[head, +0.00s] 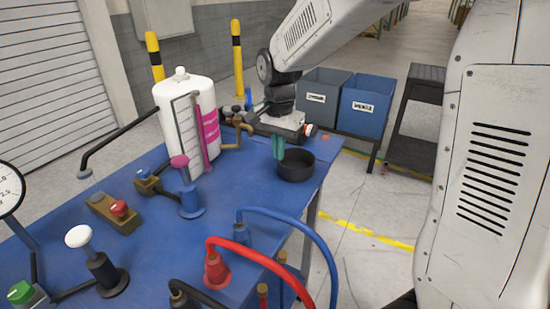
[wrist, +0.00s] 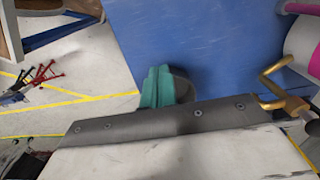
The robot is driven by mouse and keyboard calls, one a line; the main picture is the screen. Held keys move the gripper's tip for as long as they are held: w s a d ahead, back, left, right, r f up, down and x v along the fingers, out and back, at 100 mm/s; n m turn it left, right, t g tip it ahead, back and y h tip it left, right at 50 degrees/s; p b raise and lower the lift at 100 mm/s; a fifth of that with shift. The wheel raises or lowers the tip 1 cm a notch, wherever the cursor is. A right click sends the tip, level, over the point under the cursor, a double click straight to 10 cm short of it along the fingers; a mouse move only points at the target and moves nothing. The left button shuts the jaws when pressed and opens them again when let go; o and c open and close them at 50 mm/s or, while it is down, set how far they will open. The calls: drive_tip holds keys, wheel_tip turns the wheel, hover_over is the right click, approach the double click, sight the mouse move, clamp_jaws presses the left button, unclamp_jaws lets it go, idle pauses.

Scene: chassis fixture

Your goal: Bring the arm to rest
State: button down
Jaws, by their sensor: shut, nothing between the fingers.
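My gripper (head: 278,148) has teal fingers that are shut with nothing between them. The arm reaches in from the top right, and the fingers point down over the far right part of the blue table (head: 240,225). In the head view they show just beside the rear left rim of a round black bowl (head: 297,169); whether they touch it I cannot tell. In the wrist view the shut fingers (wrist: 157,88) cover part of a dark round shape (wrist: 184,88), likely that bowl.
A white tank (head: 173,120) and brass pipework (head: 241,130) stand left of my gripper. Red (head: 216,270) and blue (head: 258,235) hoses arch over the table's front. Open floor lies right of the table.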

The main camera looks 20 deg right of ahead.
drive_tip(key=s+d+r+n, duration=0.1)
drive_tip(key=s+r+n, duration=0.1)
drive_tip(key=s, duration=0.7)
drive_tip(key=s+d+r+n+t, duration=0.1)
drive_tip(key=s+n, duration=0.3)
drive_tip(key=s, duration=0.5)
drive_tip(key=s+d+r+n, duration=0.1)
drive_tip(key=s+r+n, duration=0.3)
drive_tip(key=s, duration=0.6)
drive_tip(key=shift+s+d, duration=0.1)
drive_tip(key=shift+s, duration=0.1)
